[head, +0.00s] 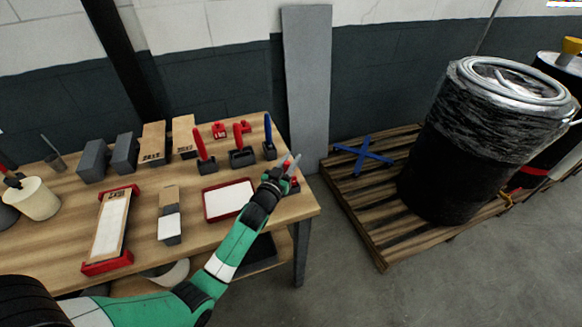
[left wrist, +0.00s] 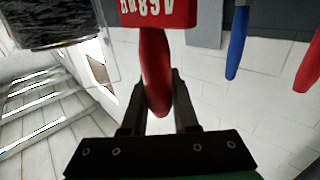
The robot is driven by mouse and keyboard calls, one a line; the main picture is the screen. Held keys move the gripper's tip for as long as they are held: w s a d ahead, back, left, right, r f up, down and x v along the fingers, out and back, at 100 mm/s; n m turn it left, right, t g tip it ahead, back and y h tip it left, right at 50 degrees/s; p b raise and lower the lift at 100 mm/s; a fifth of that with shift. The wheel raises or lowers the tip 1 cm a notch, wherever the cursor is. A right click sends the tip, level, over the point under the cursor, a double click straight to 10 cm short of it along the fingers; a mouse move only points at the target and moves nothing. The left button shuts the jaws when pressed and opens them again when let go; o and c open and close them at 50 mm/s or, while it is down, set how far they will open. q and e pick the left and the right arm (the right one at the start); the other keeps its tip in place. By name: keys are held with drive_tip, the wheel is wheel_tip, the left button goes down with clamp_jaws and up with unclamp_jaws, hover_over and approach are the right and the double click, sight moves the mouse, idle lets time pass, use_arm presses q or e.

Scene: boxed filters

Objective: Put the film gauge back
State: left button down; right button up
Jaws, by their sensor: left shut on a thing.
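My left gripper (head: 289,170) is at the right end of the wooden table, near its edge. In the left wrist view, my left gripper (left wrist: 160,100) is shut on the red handle of a tool (left wrist: 153,62), apparently the film gauge. The handle joins a red block with white printed characters, cut off by the top of that view. In the head view, the gripper mostly hides the tool. Dark stands hold two red handles (head: 201,146) (head: 239,137) and a blue handle (head: 268,130). My right gripper is not in view.
A red-framed white tray (head: 207,212) lies left of my gripper. Grey and tan boxes (head: 152,142) stand along the table's back. A long red-ended tray (head: 91,267) lies further left. A wrapped black drum (head: 424,190) stands on a pallet (head: 372,217) to the right.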

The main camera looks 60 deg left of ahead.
use_arm(q)
drive_tip(key=shift+s+d+f, duration=0.1)
drive_tip(key=shift+f, duration=0.75)
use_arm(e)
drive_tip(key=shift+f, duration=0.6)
use_arm(q)
drive_tip(key=shift+f, duration=0.2)
drive_tip(key=c, duration=0.7)
unclamp_jaws()
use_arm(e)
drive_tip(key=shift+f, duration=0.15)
use_arm(q)
drive_tip(key=shift+r, duration=0.1)
